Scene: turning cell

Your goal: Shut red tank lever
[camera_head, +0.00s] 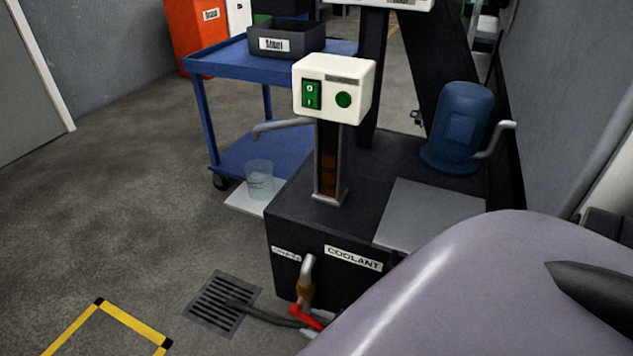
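The black coolant tank (330,232) stands on the floor at centre, with a "COOLANT" label on its front. A metal drain pipe with a brass valve body (306,290) comes out low on that front. The red lever (305,317) sits just below the valve, slanting down to the right, and its lower right end is close to my arm's edge. My large grey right arm link fills the lower right and hides what lies behind it. I cannot make out the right gripper's fingers or whether they touch the lever. My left gripper is not in view.
A dark hose (265,314) runs from the valve area to a floor drain grate (224,302). A blue cart (225,66) with a black bin (285,40) stands behind. A clear beaker (259,178) is left of the tank. A blue pump (461,125) tops the tank. Floor at left is clear.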

